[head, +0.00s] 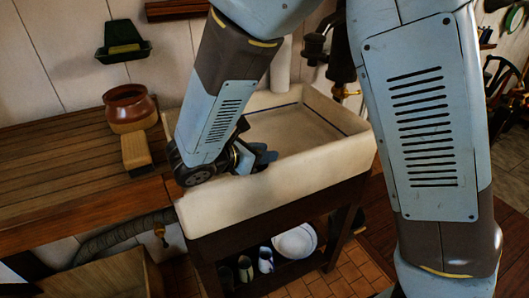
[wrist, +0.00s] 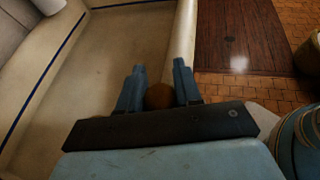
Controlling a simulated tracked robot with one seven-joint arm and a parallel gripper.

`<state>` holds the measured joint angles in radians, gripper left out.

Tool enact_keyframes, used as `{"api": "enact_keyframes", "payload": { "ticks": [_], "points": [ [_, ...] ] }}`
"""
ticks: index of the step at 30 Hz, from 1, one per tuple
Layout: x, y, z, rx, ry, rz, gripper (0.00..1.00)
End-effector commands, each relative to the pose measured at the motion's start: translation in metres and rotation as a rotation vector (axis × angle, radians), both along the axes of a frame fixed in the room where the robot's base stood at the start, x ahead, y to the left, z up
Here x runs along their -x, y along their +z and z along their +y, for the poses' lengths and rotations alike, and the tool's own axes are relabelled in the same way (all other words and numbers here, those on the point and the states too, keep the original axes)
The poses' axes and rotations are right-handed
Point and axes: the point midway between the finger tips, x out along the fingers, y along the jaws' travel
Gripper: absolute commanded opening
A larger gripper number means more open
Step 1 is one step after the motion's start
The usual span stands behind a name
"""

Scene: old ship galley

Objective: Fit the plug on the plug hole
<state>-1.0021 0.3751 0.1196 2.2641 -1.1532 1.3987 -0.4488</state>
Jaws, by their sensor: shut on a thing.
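The pale sink (head: 320,165) has a blue line inside its rim, and its basin also fills the left of the wrist view (wrist: 95,70). My gripper (head: 262,159) is over the near left part of the sink. In the wrist view my gripper (wrist: 158,88) has its two blue fingers on either side of a rounded brown thing, which I take to be the plug (wrist: 159,96). Only its top shows between the fingers; the rest is hidden by my gripper. The plug hole is not visible in either view.
A wooden counter (head: 75,165) adjoins the sink on the left, with a red-brown pot (head: 128,104) and a wooden block (head: 136,152) on it. A brass tap (head: 345,92) is behind the sink.

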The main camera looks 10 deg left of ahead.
Motion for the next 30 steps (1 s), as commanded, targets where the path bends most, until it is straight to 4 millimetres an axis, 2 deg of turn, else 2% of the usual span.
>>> {"api": "enact_keyframes", "payload": {
  "ticks": [1, 2, 9, 20, 23, 30],
  "points": [
    [0.000, -0.001, 0.000, 0.001, 0.000, 0.001, 0.01],
    [0.000, -0.002, 0.000, 0.001, 0.000, 0.001, 0.35],
    [0.000, -0.001, 0.000, 0.000, 0.000, 0.000, 0.58],
    [0.002, 0.002, 0.002, -0.001, 0.002, 0.000, 0.59],
    [0.010, 0.006, 0.010, -0.001, 0.004, -0.001, 0.59],
    [0.040, 0.023, 0.038, -0.002, 0.005, -0.001, 0.59]
  ]
}}
